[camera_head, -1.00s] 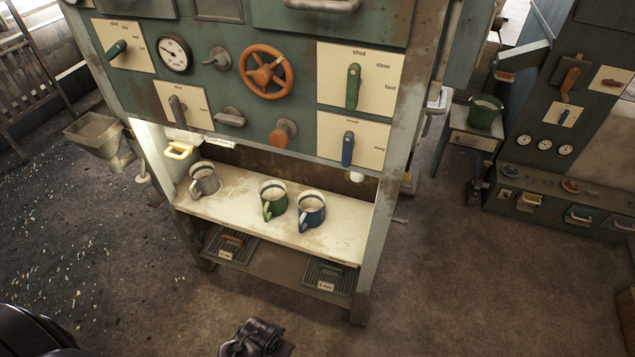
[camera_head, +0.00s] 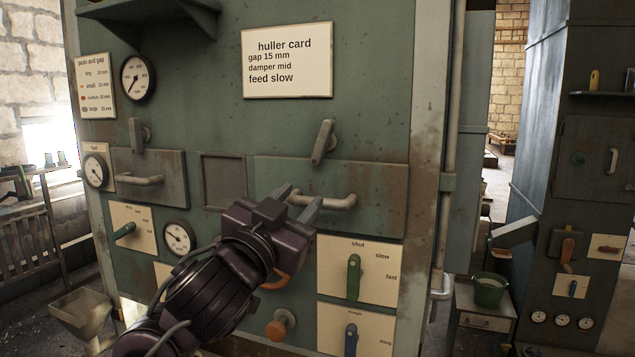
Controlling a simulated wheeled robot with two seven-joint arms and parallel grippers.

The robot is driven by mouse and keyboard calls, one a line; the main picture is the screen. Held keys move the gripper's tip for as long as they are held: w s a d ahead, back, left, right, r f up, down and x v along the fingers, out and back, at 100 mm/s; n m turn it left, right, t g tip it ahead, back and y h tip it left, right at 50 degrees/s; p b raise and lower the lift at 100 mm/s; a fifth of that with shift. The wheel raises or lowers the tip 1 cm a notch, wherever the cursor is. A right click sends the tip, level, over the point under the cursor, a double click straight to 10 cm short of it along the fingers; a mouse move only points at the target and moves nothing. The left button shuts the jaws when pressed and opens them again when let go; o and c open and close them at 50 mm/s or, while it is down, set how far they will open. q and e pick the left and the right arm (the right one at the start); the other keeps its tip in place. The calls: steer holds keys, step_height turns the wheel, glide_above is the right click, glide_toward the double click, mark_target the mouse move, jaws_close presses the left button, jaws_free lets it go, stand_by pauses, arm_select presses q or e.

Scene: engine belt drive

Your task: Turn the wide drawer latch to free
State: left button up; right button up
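The wide drawer (camera_head: 385,196) is a green, rust-stained front with a grey bar handle (camera_head: 335,202), set in the green machine panel. Its grey latch (camera_head: 322,143) is a short lever just above the drawer's top edge. The lever leans, upper end to the right, and its lower end reaches about the drawer's top edge. My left gripper (camera_head: 300,197) is in front of the drawer's left part, below and left of the latch. My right gripper is out of view.
A narrower drawer (camera_head: 165,188) with its own upright latch (camera_head: 136,133) is to the left. Above hangs the huller card (camera_head: 288,85). Below are the green feed lever (camera_head: 354,278) and an orange knob (camera_head: 278,328). My arm hides most of the orange handwheel (camera_head: 276,283).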

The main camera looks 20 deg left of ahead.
arm_select(q)
steer(key=t, duration=0.1)
glide_toward(321, 142)
steer(key=w, duration=0.1)
steer(key=shift+m+h, duration=0.5)
steer(key=shift+h, duration=0.1)
steer(key=p+x, duration=0.2)
steer(key=x, duration=0.6)
steer(key=shift+a, duration=0.2)
jaws_close()
